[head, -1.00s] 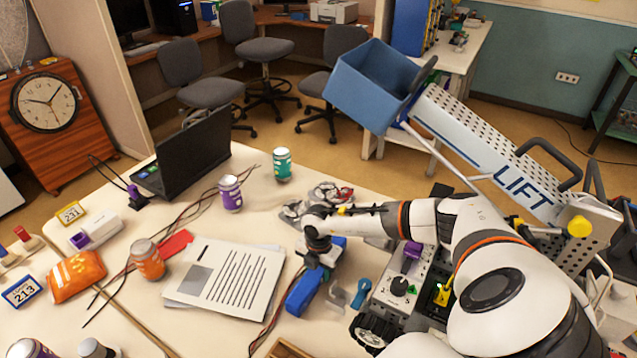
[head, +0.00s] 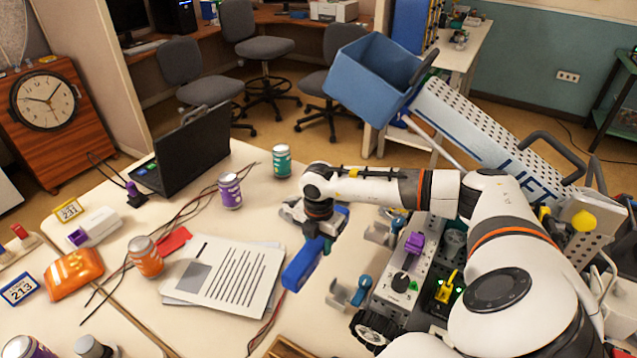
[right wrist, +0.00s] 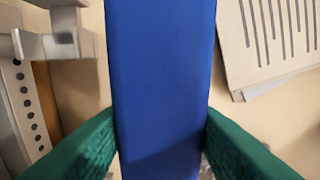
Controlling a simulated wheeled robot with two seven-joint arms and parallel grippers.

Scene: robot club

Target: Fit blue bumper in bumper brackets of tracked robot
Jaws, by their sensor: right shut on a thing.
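The blue bumper (head: 302,265) is a long blue bar held by my right gripper (head: 318,232), to the left of the tracked robot (head: 400,282). In the right wrist view the bumper (right wrist: 165,85) runs up the middle, with a green fingertip pressed on each side. The tracked robot lies on the table with a grey top, purple knob and black dial. Two grey bumper brackets, the far one (head: 380,234) and the near one (head: 343,294), stick out from its left side. The bumper is apart from both. My left gripper is not in view.
Paper sheets (head: 228,281) lie left of the bumper. A purple can (head: 230,191), a green can (head: 281,161), an orange can (head: 146,257) and a laptop (head: 185,155) stand farther left and back. A blue-handled part (head: 361,291) is beside the near bracket.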

